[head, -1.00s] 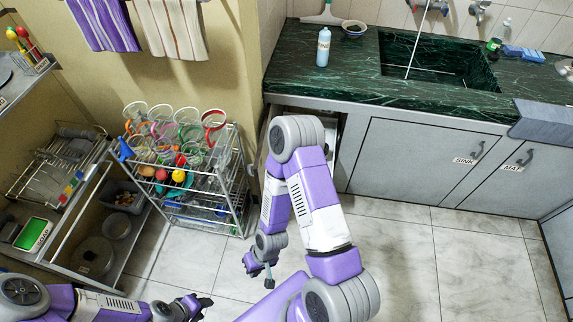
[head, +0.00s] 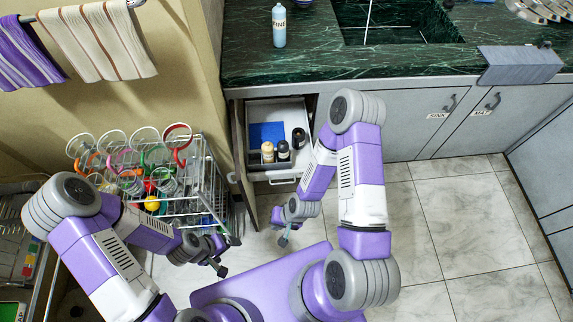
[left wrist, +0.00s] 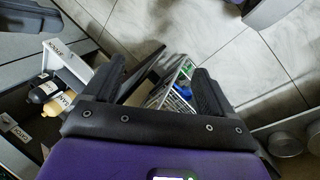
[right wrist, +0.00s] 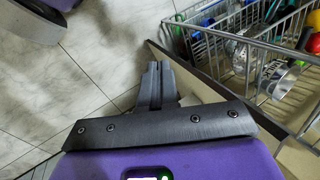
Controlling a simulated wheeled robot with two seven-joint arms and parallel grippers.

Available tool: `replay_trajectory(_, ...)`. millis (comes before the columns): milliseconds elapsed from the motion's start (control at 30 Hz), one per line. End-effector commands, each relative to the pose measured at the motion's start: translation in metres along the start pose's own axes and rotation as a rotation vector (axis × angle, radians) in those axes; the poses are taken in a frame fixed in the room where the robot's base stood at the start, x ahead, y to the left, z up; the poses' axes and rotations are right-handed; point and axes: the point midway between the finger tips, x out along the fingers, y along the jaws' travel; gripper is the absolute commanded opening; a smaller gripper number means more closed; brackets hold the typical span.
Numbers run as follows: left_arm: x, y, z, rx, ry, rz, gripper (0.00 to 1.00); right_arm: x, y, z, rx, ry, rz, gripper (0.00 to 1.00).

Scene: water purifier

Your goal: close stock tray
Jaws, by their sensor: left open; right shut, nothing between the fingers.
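The stock tray (head: 275,112) is a white pull-out drawer under the green counter in the head view. It is pulled out and holds a blue item and several small bottles. Its front with a handle also shows at the left of the left wrist view (left wrist: 72,68), with bottles behind it. My right gripper (head: 283,240) is shut and empty, in front of and below the tray; its closed fingers show in the right wrist view (right wrist: 156,82). My left gripper (head: 222,268) is open and empty, low beside the wire rack and apart from the tray.
A wire rack (head: 205,178) with cups and utensils stands left of the tray. An open cabinet door (head: 243,170) stands between rack and tray. Closed cabinets marked SINK and MAT (head: 470,118) are at the right. The tiled floor is clear in front of them.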

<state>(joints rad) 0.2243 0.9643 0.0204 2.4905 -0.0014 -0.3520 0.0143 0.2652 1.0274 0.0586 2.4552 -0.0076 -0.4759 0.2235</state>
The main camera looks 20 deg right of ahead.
Motion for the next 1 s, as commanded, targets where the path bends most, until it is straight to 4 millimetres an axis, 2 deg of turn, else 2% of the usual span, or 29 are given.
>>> replay_trajectory(33, 0.004, -0.002, 0.000, -0.001, -0.001, -0.001, 0.93, 0.013, -0.002, -0.007, 0.117, 0.039, -0.030, 0.00)
replay_trajectory(100, 0.007, -0.003, 0.000, -0.002, -0.001, -0.001, 1.00, 0.028, -0.008, -0.021, 0.318, 0.106, -0.088, 0.00)
replay_trajectory(300, 0.017, -0.007, 0.000, -0.002, -0.001, -0.001, 1.00, 0.059, -0.021, -0.065, 0.966, 0.271, -0.343, 0.00)
replay_trajectory(467, 0.024, -0.009, -0.001, -0.001, -0.001, -0.001, 1.00, 0.070, -0.022, -0.099, 1.492, 0.347, -0.623, 0.00)
replay_trajectory(600, 0.029, -0.011, -0.001, -0.001, 0.000, -0.001, 1.00, 0.071, -0.014, -0.122, 1.902, 0.371, -0.902, 0.00)
replay_trajectory(700, 0.032, -0.013, -0.001, -0.001, 0.000, -0.001, 1.00, 0.069, -0.005, -0.134, 2.123, 0.370, -1.089, 0.00)
replay_trajectory(800, 0.034, -0.013, -0.001, -0.001, 0.000, -0.001, 1.00, 0.066, 0.003, -0.141, 2.269, 0.360, -1.238, 0.00)
replay_trajectory(1000, 0.037, -0.014, -0.002, -0.001, 0.000, 0.000, 1.00, 0.064, 0.011, -0.149, 2.382, 0.345, -1.376, 0.00)
